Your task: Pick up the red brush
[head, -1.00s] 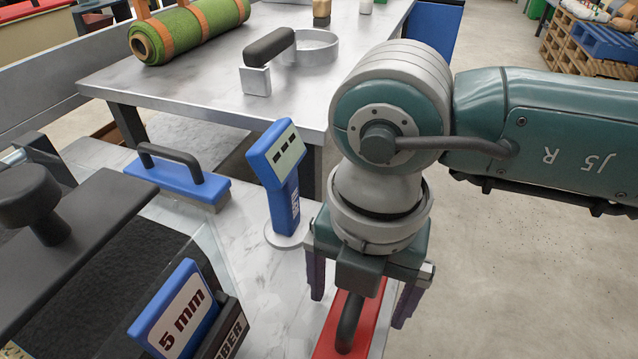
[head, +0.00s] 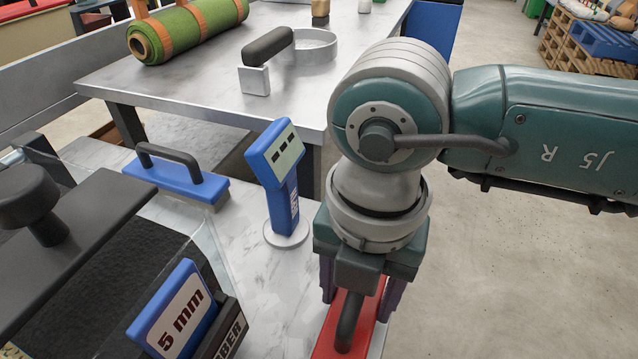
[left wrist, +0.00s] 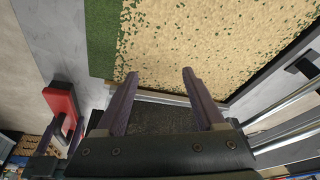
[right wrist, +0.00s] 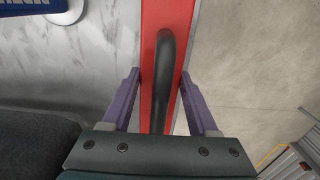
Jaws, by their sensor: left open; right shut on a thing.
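The red brush (head: 369,325) lies at the right edge of the marble-topped table, its black handle on top; its near end is cut off by the picture. My right gripper (head: 358,292) is over it, fingers pointing down. In the right wrist view the purple fingers (right wrist: 163,80) press on both sides of the red body (right wrist: 153,30), across the handle. The brush also shows at the left of the left wrist view (left wrist: 60,98). My left gripper (left wrist: 160,82) is open and empty, above a speckled cream and green surface. It is not seen in the head view.
A blue gauge (head: 278,180) on a round base stands close left of my right gripper. A blue brush (head: 175,176) lies farther left, and a "5 mm" sign (head: 178,312) stands in front. Another table (head: 200,85) bears a green roll (head: 190,30). Open floor lies right.

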